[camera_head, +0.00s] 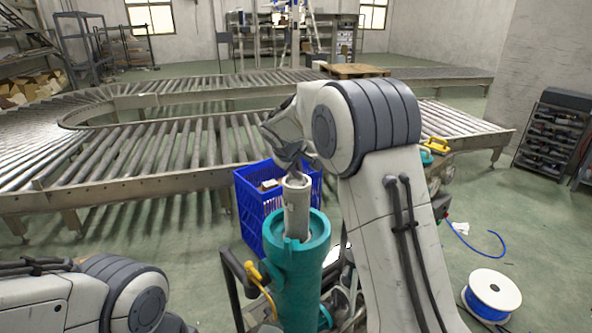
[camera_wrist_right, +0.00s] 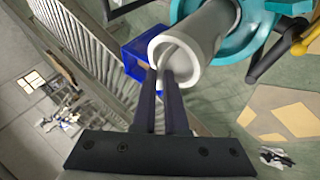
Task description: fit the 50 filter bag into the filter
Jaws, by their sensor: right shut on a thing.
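The filter bag (camera_head: 297,212) is a pale grey-white cylinder, upright, with its lower end inside the mouth of the teal filter housing (camera_head: 297,275). Its upper part stands out above the rim. My right gripper (camera_head: 295,178) reaches down to the bag's top and is shut on it. In the right wrist view, the two dark fingers (camera_wrist_right: 169,78) meet at the round open end of the bag (camera_wrist_right: 205,32), with the teal filter rim (camera_wrist_right: 248,45) behind. How deep the bag sits is hidden. No number is readable on it. My left gripper is out of view; only its arm shows at lower left.
A blue crate (camera_head: 248,215) stands just behind and left of the filter. A yellow-handled lever (camera_head: 258,277) is at the filter's front left. A roller conveyor (camera_head: 150,160) runs behind. A spool of blue line (camera_head: 491,295) is on the floor at right.

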